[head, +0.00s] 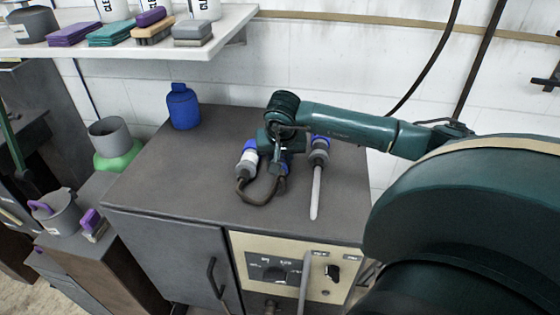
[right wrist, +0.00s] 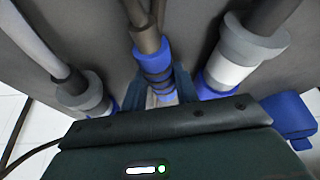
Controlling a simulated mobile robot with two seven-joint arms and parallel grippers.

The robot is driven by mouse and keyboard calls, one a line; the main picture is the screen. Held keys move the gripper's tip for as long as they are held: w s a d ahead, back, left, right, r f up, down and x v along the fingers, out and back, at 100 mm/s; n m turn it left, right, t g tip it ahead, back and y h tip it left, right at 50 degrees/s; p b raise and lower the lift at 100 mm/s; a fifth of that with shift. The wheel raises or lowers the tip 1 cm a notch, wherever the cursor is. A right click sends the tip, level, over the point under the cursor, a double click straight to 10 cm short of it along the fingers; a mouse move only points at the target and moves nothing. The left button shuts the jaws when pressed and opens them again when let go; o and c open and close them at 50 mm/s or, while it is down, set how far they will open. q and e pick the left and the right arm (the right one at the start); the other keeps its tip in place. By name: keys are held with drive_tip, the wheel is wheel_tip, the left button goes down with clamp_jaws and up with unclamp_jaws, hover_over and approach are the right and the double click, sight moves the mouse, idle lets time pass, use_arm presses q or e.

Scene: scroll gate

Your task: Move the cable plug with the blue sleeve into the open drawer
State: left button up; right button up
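The plug with the blue sleeve (right wrist: 152,65) is in the middle of the right wrist view, with a dark cable running up from it. In the head view it is mostly hidden beneath my right gripper (head: 281,160), which is over the grey cabinet top. My right gripper (right wrist: 160,92) has a finger on each side of this plug. I cannot tell whether the fingers press on it. My left gripper is not in view. I see no open drawer in either view.
A white-and-blue plug (head: 248,158) lies left of my right gripper, and a grey-and-blue plug (head: 319,152) with a pale cable lies right. A blue bottle (head: 183,107) stands at the back of the cabinet top (head: 150,180). A shelf (head: 150,48) hangs above.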

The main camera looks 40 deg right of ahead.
drive_tip(key=c, duration=0.6)
clamp_jaws()
drive_tip(key=shift+r, duration=0.15)
